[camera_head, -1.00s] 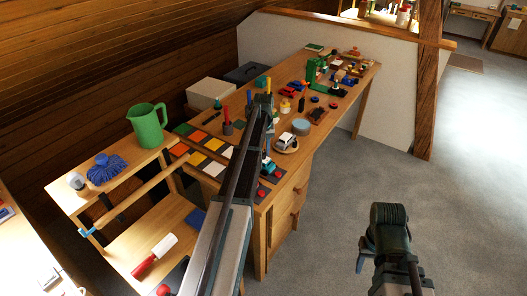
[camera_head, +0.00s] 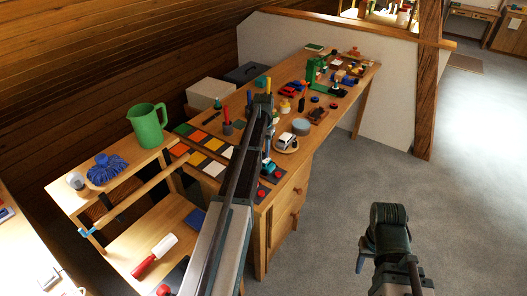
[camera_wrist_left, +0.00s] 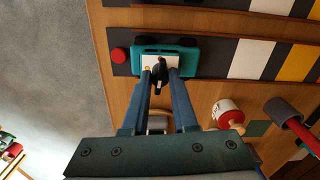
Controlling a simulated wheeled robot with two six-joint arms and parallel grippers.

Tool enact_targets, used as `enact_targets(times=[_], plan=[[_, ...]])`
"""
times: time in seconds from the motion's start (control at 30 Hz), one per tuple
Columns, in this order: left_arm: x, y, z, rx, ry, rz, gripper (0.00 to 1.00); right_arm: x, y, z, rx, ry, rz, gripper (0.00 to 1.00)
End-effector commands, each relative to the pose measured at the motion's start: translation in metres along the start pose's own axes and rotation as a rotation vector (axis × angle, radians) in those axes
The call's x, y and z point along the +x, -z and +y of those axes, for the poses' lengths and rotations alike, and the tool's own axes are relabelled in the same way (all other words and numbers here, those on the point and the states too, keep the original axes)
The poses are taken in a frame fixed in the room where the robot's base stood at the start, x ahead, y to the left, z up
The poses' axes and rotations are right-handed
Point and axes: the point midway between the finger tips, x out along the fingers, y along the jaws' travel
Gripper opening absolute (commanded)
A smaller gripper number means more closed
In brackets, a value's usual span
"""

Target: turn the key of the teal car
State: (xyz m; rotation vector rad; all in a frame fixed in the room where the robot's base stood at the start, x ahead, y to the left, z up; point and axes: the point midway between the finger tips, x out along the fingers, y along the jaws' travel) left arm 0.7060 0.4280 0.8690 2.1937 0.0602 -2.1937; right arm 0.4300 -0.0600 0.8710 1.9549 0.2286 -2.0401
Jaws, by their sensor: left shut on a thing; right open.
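The teal car (camera_wrist_left: 184,61) lies at the top middle of the left wrist view, with a white plate on its top. A dark key (camera_wrist_left: 157,77) stands at that plate, between the fingertips of my left gripper (camera_wrist_left: 160,73). The left gripper is shut on the key; the fingers hide part of it. In the head view the teal car (camera_head: 269,169) is small, near the workbench's front edge, below my left gripper (camera_head: 267,156). My right gripper (camera_head: 387,265) is open and empty over the floor, well away from the bench.
A red round piece (camera_wrist_left: 119,55) sits just left of the car. A red-and-white cylinder (camera_wrist_left: 228,113) and a red-ended tool (camera_wrist_left: 282,111) stand nearby. A white toy car (camera_head: 287,138) is on a round base. The workbench (camera_head: 325,133) holds many toys; the floor at right is clear.

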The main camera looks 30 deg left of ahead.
Motion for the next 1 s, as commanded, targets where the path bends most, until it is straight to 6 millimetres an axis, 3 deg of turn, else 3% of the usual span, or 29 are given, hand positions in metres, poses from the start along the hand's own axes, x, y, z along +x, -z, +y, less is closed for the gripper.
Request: enact_targets(times=[0.6,0.63,0.77,1.0], plan=[[0.0001,-0.0002,0.0001,0.047,0.000,0.000,0.00,0.0001,0.0000,0.0000,0.000,0.000,0.000,0.50],[0.0001,-0.0002,0.0001,0.047,0.000,0.000,0.30,0.0001,0.0000,0.0000,0.000,0.000,0.000,0.50],[0.0000,-0.0001,0.0001,0.047,0.000,0.000,0.53,0.0000,0.0000,0.0000,0.000,0.000,0.000,0.50],[0.0000,-0.0001,0.0000,0.046,0.000,0.000,0.56,0.0000,0.0000,0.0000,0.000,0.000,0.000,0.50]])
